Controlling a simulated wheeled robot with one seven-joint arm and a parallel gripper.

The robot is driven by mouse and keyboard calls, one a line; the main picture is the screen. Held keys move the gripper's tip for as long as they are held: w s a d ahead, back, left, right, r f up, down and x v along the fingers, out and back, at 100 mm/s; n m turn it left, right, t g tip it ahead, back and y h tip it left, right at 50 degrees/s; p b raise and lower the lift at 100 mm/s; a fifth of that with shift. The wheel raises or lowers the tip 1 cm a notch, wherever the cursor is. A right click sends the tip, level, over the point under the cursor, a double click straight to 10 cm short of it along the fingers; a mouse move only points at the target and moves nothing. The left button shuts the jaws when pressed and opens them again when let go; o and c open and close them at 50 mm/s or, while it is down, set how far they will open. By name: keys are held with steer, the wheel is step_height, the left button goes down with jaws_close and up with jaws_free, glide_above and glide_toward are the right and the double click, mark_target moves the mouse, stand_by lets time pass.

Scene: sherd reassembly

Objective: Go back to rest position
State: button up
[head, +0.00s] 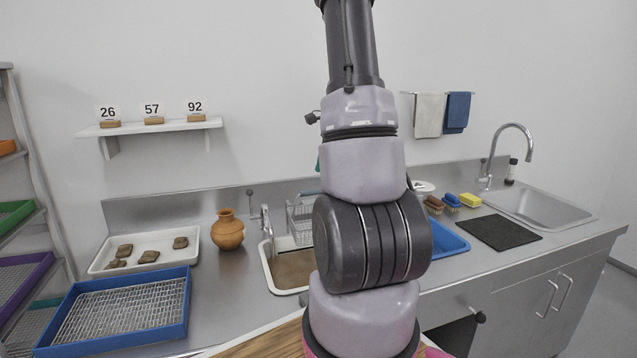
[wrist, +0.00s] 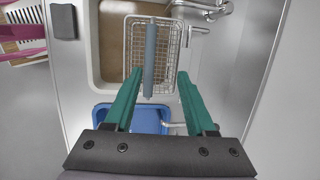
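My gripper (wrist: 156,78) shows in the wrist view with its two green fingers spread apart and nothing between them. It hangs above the counter, over the wire basket (wrist: 175,50) and the small sink (wrist: 112,65). A grey-blue bar (wrist: 150,60) lies below, between the fingertips in the picture; it is apart from them as far as I can tell. In the head view my arm stands upright across the middle and hides the gripper almost wholly.
A blue tub (wrist: 150,118) sits beside the small sink. On the counter stand a clay jar (head: 228,232), a white tray (head: 196,255) with several sherds and a blue sieve tray (head: 185,316). A black mat (head: 499,232) and large sink (head: 545,207) are at right.

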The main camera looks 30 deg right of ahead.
steer(key=shift+v, duration=2.15)
steer(key=s+a+r+n+t, duration=0.1)
steer(key=s+a+r+n, duration=0.3)
steer(key=a, duration=0.3)
steer(key=s+a+r+n+t, duration=0.1)
steer(key=s+a+r+n, duration=0.15)
steer(key=a+r, duration=0.35)
steer(key=s+a+r+n+t, duration=0.1)
steer(key=s+a+r+n, duration=0.3)
steer(key=a, duration=0.4)
steer(key=s+a+r+n+t, duration=0.1)
steer(key=s+a+n+t, duration=0.1)
steer(key=s+a+n, duration=0.4)
steer(key=shift+s+r, duration=0.25)
steer(key=shift+s, duration=0.55)
steer(key=shift+a, duration=0.1)
